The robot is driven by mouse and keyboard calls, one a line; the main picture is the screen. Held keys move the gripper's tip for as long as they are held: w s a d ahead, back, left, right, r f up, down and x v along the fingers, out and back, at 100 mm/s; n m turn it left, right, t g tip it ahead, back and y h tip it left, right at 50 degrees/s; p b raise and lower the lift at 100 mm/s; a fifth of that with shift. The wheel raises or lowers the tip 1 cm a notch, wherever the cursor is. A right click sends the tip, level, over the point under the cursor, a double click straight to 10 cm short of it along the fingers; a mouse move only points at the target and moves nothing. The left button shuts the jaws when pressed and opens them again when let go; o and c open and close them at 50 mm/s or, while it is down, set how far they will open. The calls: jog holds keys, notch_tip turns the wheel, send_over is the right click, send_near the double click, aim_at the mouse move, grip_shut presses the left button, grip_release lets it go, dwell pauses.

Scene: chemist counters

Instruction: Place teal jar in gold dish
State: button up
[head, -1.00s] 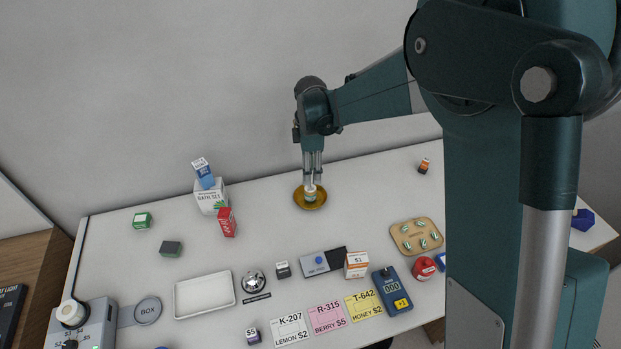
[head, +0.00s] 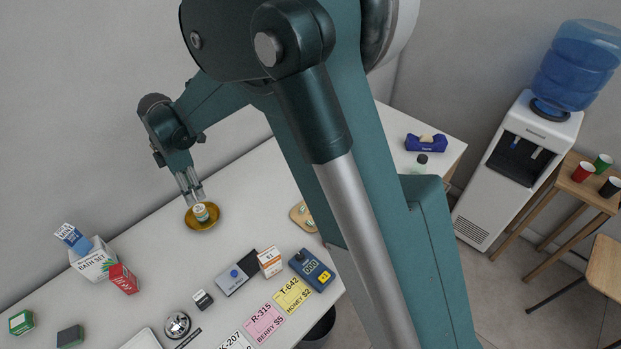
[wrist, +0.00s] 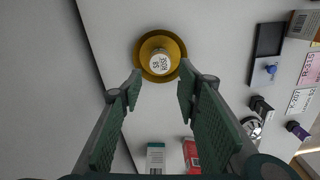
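A small jar (head: 201,211) with a pale lid and a greenish side stands in the round gold dish (head: 190,221) on the white counter. In the wrist view the jar (wrist: 160,62) shows its printed lid from above, inside the rim of the dish (wrist: 143,48). My gripper (head: 194,191) is just above the jar in the head view. In the wrist view my gripper (wrist: 160,85) has its two fingers wide apart with nothing between them. The jar lies beyond the fingertips. Its underside is hidden.
A bath set box (head: 95,262) with a blue box on top and a red box (head: 123,279) stand left of the dish. A grey tray (head: 238,273), an orange-white box (head: 269,261) and a blue card terminal (head: 311,270) lie nearer. Counter around the dish is clear.

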jog(key=s+d+r+m+t, duration=0.1)
jog(key=d+r+m, duration=0.4)
jog(key=d, duration=0.6)
jog(key=s+d+r+m+t+y, duration=0.1)
jog(key=d+r+m, duration=0.2)
jog(key=d+r, duration=0.65)
jog(key=s+d+r+m+t, duration=0.1)
jog(key=d+r+m, duration=0.3)
jog(key=d, duration=0.9)
jog(key=s+d+m+t, duration=0.2)
jog(key=s+d+m, duration=0.4)
jog(key=s+d, duration=0.3)
jog(key=s+d+m+t+h, duration=0.1)
jog(key=s+d+m, duration=0.6)
jog(key=d, duration=0.8)
jog(key=shift+s+d+t, duration=0.2)
jog(key=shift+s+t, duration=0.4)
jog(key=shift+s, duration=0.55)
